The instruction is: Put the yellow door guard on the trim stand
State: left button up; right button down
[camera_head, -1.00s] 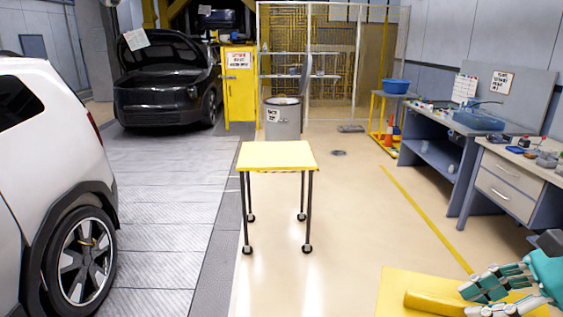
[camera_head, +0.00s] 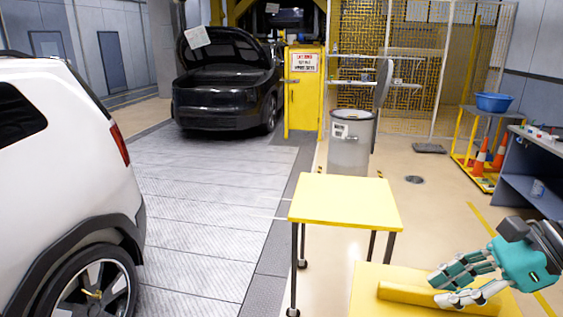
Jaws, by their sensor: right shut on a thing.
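The yellow door guard (camera_head: 378,287) is at the bottom right of the head view, with a raised yellow bar across it. Its lower part is cut off by the picture edge. My right gripper (camera_head: 445,285), teal and grey, is shut on the bar at its right end. The trim stand (camera_head: 345,201), a flat yellow top on thin dark legs with casters, stands just beyond the guard. Its top looks bare. In the picture the guard overlaps the stand's right legs; the two look apart. My left gripper is out of view.
A white car (camera_head: 70,165) is close on the left. A grey bin (camera_head: 350,145) and a yellow cabinet (camera_head: 303,90) stand behind the trim stand. A dark car (camera_head: 222,90) with its hood up is farther back. A workbench (camera_head: 535,165) and orange cones (camera_head: 480,160) are at right.

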aim_at(339, 195)
jog(key=i+j+u, duration=0.2)
jog(key=i+u, duration=0.15)
jog(key=i, duration=0.75)
jog(key=i+l+u, duration=0.1)
jog(key=i+u, duration=0.25)
jog(key=i, duration=0.7)
jog(key=i+l+z, duration=0.15)
jog(key=i+z, duration=0.8)
jog(key=i+j+z, duration=0.15)
jog(key=i+z, duration=0.3)
jog(key=i+j+z, duration=0.45)
jog(key=k+l, duration=0.1)
jog(key=l, duration=0.05)
